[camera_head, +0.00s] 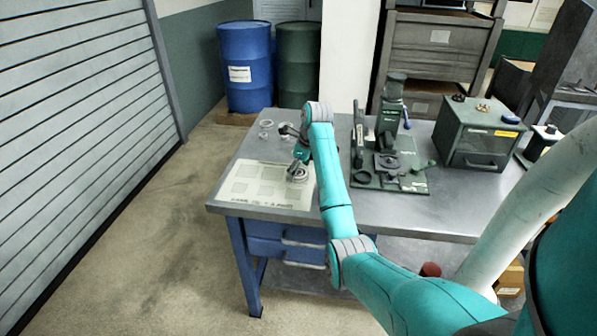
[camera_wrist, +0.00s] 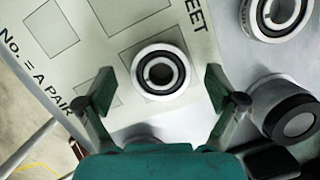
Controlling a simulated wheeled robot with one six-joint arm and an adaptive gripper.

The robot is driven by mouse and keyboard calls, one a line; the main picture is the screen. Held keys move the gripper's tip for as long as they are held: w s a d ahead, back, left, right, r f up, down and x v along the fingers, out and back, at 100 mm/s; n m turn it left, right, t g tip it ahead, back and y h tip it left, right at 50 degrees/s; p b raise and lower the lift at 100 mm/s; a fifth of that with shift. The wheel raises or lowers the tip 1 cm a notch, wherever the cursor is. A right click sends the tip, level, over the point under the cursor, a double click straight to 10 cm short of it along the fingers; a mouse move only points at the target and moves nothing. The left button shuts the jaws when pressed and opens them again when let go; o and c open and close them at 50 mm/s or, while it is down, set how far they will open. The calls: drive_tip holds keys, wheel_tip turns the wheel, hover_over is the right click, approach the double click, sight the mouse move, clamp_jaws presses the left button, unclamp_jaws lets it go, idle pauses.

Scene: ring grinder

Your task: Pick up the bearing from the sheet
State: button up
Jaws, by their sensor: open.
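The sheet (camera_head: 240,197) is a pale printed page with grey squares, lying at the left end of the metal table. It also shows in the wrist view (camera_wrist: 85,52). A bearing (camera_wrist: 182,76), a light ring with a dark inner band, lies flat on it. My gripper (camera_wrist: 159,80) is open, with one green finger on each side of the bearing and visible gaps to both. In the head view my gripper (camera_head: 299,163) is low over the sheet's right part, partly covering the bearing there.
A second ring (camera_wrist: 274,30) and a dark cylinder (camera_wrist: 291,112) are right of the sheet in the wrist view. Ring-like parts (camera_head: 265,124) lie farther back on the table. A green grinder (camera_head: 390,160) and a box with a drawer (camera_head: 480,130) stand to the right.

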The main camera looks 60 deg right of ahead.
drive_tip(key=shift+f, duration=0.1)
drive_tip(key=c, duration=1.4)
drive_tip(key=shift+c, duration=0.2)
drive_tip(key=shift+d, duration=0.1)
